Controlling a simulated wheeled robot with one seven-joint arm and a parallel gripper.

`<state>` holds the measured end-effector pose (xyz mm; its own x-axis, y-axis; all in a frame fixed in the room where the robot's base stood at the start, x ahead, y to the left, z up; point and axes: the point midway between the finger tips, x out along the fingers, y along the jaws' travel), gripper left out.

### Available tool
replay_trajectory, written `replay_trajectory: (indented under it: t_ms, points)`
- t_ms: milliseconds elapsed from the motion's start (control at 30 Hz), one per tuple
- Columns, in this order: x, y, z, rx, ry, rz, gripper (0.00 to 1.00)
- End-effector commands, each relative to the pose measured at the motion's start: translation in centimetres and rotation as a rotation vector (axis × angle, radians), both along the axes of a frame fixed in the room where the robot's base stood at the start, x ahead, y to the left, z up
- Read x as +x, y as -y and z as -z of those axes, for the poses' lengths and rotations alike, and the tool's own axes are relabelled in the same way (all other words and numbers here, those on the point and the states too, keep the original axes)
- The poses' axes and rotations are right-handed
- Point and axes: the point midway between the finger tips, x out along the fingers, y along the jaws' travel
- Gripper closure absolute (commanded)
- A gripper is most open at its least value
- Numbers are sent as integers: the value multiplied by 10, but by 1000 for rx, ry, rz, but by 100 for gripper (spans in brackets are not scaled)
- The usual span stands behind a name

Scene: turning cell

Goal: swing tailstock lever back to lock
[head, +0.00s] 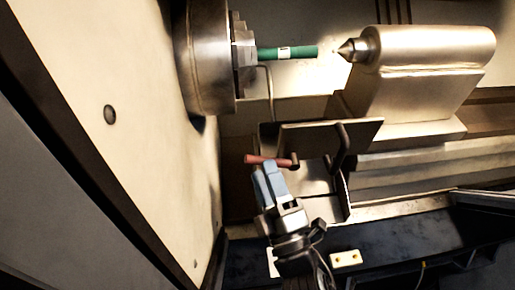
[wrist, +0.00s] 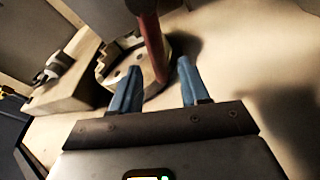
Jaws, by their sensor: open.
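The red lever (head: 265,160) lies nearly level in the head view, its right end at a dark pivot; I take it for the tailstock lever. The tailstock (head: 425,60) stands at the upper right, its pointed centre facing left. My gripper (head: 265,174) is open just below the lever, its blue fingers reaching up to it. In the wrist view the red lever (wrist: 153,45) runs down between the two spread fingers of my gripper (wrist: 158,80), nearer the left one. Whether either finger touches it I cannot tell.
The chuck (head: 210,55) holds a green bar (head: 287,53) that points at the tailstock centre with a gap between. A dark plate (head: 330,136) stands just above and right of the lever. A pale wall (head: 120,110) lies left. A small cream block (head: 345,259) sits below.

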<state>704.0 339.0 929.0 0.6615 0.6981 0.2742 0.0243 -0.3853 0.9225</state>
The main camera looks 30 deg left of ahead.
Motion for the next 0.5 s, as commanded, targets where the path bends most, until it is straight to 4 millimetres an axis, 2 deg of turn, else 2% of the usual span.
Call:
replay_trajectory:
  t_ms: [200,500]
  points:
    - [23,-25,-13,4,0,-2,55]
    - [38,-40,-17,3,-1,-1,55]
